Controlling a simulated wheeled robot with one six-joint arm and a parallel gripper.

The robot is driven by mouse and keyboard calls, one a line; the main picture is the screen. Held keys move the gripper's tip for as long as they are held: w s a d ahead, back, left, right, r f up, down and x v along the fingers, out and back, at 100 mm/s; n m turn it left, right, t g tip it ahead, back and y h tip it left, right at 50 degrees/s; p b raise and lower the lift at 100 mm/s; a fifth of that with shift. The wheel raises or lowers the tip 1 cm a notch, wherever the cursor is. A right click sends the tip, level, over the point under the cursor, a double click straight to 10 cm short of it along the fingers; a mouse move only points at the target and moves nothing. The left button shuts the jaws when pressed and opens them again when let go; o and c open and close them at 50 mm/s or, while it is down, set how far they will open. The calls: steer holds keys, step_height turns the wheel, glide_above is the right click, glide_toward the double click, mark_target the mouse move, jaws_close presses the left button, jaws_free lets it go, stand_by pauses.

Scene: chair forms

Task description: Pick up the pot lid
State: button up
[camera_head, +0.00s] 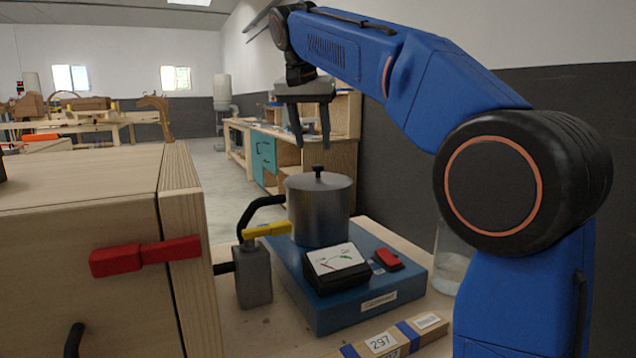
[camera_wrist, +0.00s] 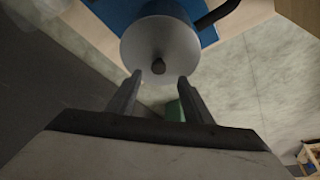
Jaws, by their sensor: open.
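The pot lid (camera_head: 319,180) is a grey metal disc with a small black knob, lying on top of a grey cylindrical pot (camera_head: 318,215). The pot stands on a blue base with a gauge. In the wrist view the round lid (camera_wrist: 160,42) shows ahead of the fingers, with its dark knob (camera_wrist: 159,67) near its edge facing me. My gripper (camera_head: 312,140) hangs above the pot, its fingers pointing down and spread apart. In the wrist view my gripper (camera_wrist: 160,80) is open and empty. The fingers are apart from the knob.
A blue base (camera_head: 345,285) carries a gauge (camera_head: 336,266) and a red switch (camera_head: 388,259). A black pipe with a yellow valve handle (camera_head: 266,230) is left of the pot. A wooden cabinet with a red latch (camera_head: 145,256) stands left; a glass jar (camera_head: 452,262) is right.

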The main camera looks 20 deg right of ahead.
mark_target(318, 165)
steer(key=shift+d+x, duration=0.2)
steer(key=shift+x, duration=3.45)
jaws_close()
